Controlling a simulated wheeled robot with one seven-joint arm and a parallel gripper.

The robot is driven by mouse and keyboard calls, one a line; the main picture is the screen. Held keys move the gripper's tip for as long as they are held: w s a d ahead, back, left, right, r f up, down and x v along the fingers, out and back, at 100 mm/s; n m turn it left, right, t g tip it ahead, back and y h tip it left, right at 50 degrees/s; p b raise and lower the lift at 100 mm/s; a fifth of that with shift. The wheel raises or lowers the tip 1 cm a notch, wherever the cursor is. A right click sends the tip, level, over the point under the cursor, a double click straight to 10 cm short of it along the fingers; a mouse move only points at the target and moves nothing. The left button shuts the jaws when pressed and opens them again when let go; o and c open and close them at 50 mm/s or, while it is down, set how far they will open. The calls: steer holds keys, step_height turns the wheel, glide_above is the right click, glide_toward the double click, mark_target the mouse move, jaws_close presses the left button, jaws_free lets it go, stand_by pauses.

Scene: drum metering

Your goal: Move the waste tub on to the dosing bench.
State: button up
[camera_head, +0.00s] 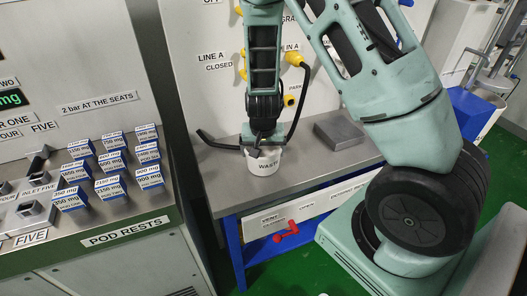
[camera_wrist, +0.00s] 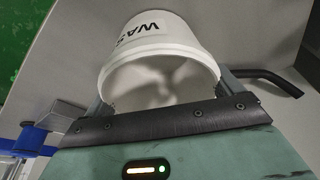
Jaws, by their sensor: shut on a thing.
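The waste tub (camera_head: 263,164) is a small white tub lettered WASTE. In the head view it is upright at the metal top of the blue-legged bench (camera_head: 222,194), near its front edge; I cannot tell whether its base touches. My gripper (camera_head: 263,144) points down and is shut on the tub near its rim. In the wrist view the white tub (camera_wrist: 168,40) lies between the fingers of my gripper (camera_wrist: 163,92), its open mouth facing the camera and its inside looking empty. No label in view names the dosing bench.
A black hose (camera_head: 215,143) lies left of the tub, and a grey block (camera_head: 338,131) sits to its right. The left console (camera_head: 100,232) holds several labelled pods (camera_head: 110,187). A yellow fitting (camera_head: 294,58) is on the panel.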

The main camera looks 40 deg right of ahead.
steer(key=shift+f, duration=0.2)
steer(key=o, duration=0.8)
steer(key=shift+r, duration=0.1)
steer(key=p+v, duration=0.3)
steer(key=v, duration=0.8)
steer(key=s+a+r+n+y, duration=0.1)
steer(key=s+a+r+n, duration=0.1)
steer(key=a, duration=0.4)
steer(key=s+a+r+n+y, duration=0.2)
steer(key=s+a, duration=0.1)
steer(key=a, duration=0.3)
steer(key=s+a+r+n, duration=0.2)
steer(key=s+a+n, duration=0.1)
steer(key=s+n, duration=0.1)
steer(key=s+a+r+n+g, duration=0.1)
steer(key=s+a+r+n, duration=0.2)
steer(key=s, duration=0.4)
steer(key=s+a+r+n+g, duration=0.1)
steer(key=s+a+r+n, duration=0.2)
steer(key=s+a+n, duration=0.1)
steer(key=shift+s+a+r+n+h, duration=0.1)
steer(key=shift+s+a+n+h, duration=0.05)
steer(key=shift+s, duration=0.25)
steer(key=shift+s+a+r+n+h, duration=0.1)
steer(key=shift+s+a+n+h, duration=0.1)
steer(key=shift+s, duration=0.2)
